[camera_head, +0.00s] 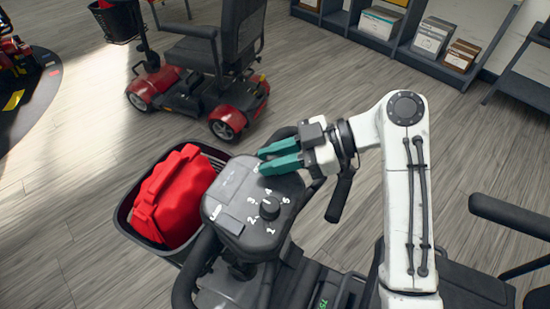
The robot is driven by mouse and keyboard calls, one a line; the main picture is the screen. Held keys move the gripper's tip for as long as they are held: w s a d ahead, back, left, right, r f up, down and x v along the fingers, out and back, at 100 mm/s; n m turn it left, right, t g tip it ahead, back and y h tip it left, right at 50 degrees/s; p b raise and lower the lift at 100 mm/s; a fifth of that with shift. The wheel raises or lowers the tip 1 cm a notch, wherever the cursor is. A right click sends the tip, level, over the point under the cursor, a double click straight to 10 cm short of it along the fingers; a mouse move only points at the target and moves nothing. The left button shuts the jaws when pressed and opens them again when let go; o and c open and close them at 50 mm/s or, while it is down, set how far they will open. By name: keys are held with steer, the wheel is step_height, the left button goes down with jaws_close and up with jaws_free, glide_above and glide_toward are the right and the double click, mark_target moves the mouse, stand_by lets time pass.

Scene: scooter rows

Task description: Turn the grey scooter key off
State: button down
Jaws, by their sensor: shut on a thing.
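The grey scooter's control panel (238,205) is in the lower middle of the head camera view, with a round black dial (270,207) ringed by numbers. My gripper (261,160) reaches in from the right over the panel's upper right corner. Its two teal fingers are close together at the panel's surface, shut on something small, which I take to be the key. The key itself is hidden between the fingertips, so I cannot tell which way it is turned.
A basket (153,222) holding a red bag (174,197) is fixed at the scooter's front, left of the panel. Dark handlebar grips (340,195) flank the panel. A red scooter (220,70) stands behind. A shelf with boxes (433,37) is at the back right. Open wooden floor lies between.

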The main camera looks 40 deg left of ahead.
steer(key=c, duration=1.1)
jaws_free()
steer(key=v, duration=1.1)
steer(key=shift+b, duration=0.3)
